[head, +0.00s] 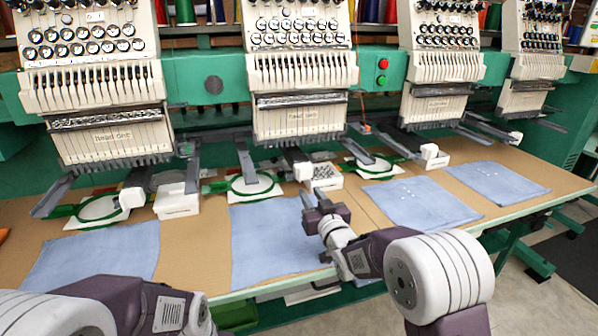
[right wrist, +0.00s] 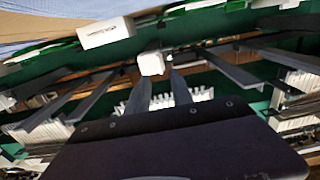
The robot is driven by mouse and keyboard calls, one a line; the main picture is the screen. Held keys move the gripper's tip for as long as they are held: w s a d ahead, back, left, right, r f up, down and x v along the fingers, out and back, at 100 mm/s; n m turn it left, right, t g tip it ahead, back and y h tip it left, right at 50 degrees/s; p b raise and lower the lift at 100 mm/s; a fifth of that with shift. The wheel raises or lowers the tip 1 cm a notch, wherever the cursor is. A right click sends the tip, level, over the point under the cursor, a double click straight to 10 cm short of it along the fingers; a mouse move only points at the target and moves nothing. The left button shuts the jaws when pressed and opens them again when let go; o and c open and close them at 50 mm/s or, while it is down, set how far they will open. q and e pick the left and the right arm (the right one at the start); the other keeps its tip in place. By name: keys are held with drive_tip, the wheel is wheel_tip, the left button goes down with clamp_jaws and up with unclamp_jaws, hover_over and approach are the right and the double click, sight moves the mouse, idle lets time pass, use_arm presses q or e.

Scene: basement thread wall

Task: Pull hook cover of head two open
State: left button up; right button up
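The sewing head marked head two (head: 303,115) hangs at the middle. Below it a grey arm runs toward me and ends in a small white block (head: 303,171), which looks like the hook cover; I cannot tell how far open it is. It also shows in the right wrist view (right wrist: 151,64), just beyond my fingertips. My right gripper (head: 314,197) is over the blue cloth in front of the cover. Its fingers are apart in the right wrist view (right wrist: 159,79), with nothing held and no clear contact. My left arm enters at the lower left; its gripper is out of frame.
Blue cloths (head: 270,238) lie on the brown table. Similar heads stand on both sides, with grey bars jutting out beneath them.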

sight(300, 177)
drive_tip(key=x, duration=0.8)
drive_tip(key=shift+w+r, duration=0.1)
drive_tip(key=shift+w, duration=0.05)
clamp_jaws()
idle(1.2)
